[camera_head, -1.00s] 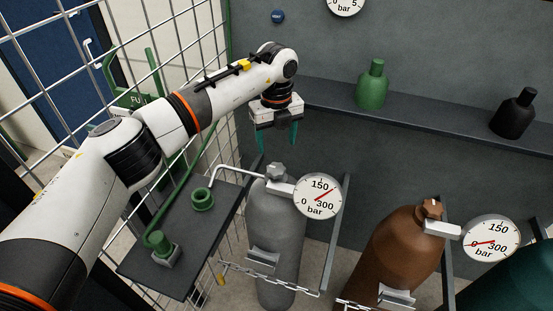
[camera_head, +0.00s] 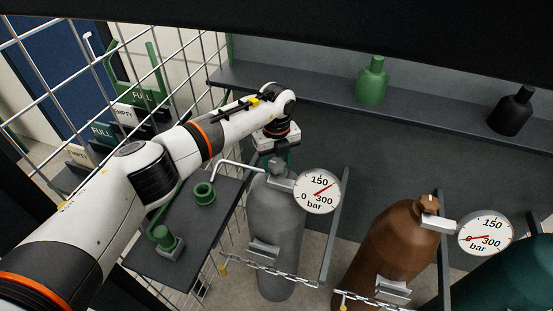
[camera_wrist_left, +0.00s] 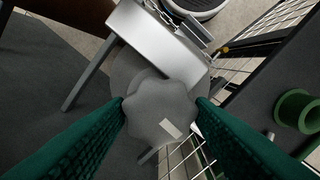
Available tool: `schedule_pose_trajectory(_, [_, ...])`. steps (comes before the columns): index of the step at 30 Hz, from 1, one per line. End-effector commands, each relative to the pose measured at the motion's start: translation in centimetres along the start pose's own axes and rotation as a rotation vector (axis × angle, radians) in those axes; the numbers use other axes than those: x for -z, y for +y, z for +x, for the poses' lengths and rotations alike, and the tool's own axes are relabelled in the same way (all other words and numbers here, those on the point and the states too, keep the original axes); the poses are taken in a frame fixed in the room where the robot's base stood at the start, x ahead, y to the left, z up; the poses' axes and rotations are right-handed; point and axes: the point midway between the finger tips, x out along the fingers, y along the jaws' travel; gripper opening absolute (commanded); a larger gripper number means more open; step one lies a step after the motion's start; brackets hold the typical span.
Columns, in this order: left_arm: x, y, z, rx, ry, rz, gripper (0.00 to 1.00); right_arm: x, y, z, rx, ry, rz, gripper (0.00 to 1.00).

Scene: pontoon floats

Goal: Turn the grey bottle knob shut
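The grey bottle (camera_head: 275,215) stands upright behind a chain, with its grey lobed knob (camera_head: 279,166) on top. In the left wrist view the knob (camera_wrist_left: 158,110) fills the space between my green fingertips and carries a small pale mark. My left gripper (camera_head: 278,159) points down over the knob, one finger on each side. The fingers are apart and very close to the knob's edges; I cannot tell whether they touch it. The bottle's gauge (camera_head: 317,191) faces the head camera, needle pointing up and right. My right gripper is not in view.
A brown bottle (camera_head: 390,245) with its own gauge (camera_head: 485,235) stands to the right, and a teal one (camera_head: 515,280) beyond. A dark side shelf (camera_head: 170,265) with green fittings lies left, beside a wire mesh fence. A wall shelf holds a green bottle (camera_head: 371,84) and a black bottle (camera_head: 512,113).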

Motion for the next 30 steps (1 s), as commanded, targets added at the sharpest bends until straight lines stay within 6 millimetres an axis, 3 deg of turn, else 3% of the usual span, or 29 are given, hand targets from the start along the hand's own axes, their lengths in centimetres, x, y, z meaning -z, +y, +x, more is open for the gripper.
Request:
schedule_pose_trajectory(1, [0.0,0.0,0.0,0.0,0.0,0.0,0.4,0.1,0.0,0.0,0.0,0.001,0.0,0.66])
schedule_pose_trajectory(5, [0.0,0.0,-0.1,0.0,0.0,0.0,0.22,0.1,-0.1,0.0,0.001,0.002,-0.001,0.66])
schedule_pose_trajectory(17, [0.1,0.0,0.2,-0.001,0.002,0.089,0.22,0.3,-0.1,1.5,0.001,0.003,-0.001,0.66])
schedule_pose_trajectory(30, [0.1,0.0,0.4,-0.001,0.004,0.461,0.22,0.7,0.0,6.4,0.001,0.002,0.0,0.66])
